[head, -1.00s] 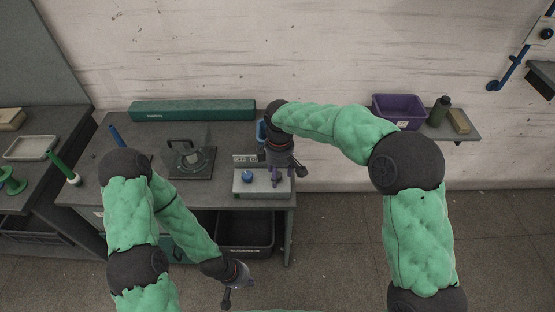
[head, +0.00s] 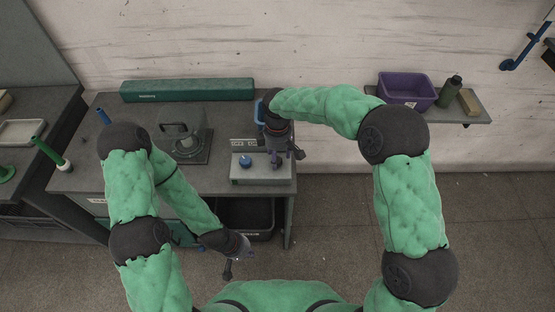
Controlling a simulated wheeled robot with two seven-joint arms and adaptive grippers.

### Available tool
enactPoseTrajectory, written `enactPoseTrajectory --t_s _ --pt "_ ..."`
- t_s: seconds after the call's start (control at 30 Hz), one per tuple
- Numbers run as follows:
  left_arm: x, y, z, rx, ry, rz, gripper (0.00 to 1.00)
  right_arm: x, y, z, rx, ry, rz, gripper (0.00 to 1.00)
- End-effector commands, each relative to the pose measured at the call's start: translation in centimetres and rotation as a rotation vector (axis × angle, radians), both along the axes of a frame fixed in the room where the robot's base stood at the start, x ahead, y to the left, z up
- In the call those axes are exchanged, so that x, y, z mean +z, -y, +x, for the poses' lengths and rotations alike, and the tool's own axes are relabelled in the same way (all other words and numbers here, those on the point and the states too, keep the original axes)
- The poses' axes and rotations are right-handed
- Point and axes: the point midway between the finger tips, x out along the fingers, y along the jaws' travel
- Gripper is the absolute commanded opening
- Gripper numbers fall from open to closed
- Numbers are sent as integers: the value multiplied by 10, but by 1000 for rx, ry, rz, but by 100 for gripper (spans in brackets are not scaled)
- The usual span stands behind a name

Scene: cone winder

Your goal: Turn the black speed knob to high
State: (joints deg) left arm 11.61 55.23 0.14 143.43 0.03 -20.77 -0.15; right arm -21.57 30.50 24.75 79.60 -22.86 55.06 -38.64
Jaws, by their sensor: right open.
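I cannot make out the black speed knob; the right gripper covers that part of the box. Whether its fingers touch anything there is unclear. My left gripper (head: 229,269) hangs low in front of the table, away from the box; its finger opening is too small to judge.
A sign plate (head: 243,142) stands behind the box. A winder-like device (head: 183,143) and a long green case (head: 187,90) are on the table. A black bin (head: 246,218) is underneath. A purple bin (head: 406,89) and green bottle (head: 450,91) stand on the right shelf.

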Motion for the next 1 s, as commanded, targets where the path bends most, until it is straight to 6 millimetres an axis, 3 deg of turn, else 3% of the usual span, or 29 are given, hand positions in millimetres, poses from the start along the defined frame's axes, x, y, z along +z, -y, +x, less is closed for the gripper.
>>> enactPoseTrajectory --t_s 0.2,0.5,0.57,0.7,1.0 --pt "-5 0 0 0 0 0 0 -16 0 0 0 1 0 58" --pt "-5 0 0 0 0 0 0 -18 0 0 0 1 0 58" --pt "-5 0 0 0 0 0 0 -18 0 0 0 1 0 44" --pt "-5 0 0 0 0 0 0 -18 0 0 0 0 0 4" --pt "-4 0 0 0 0 0 0 -18 1 -1 -10 -1 -2 2"
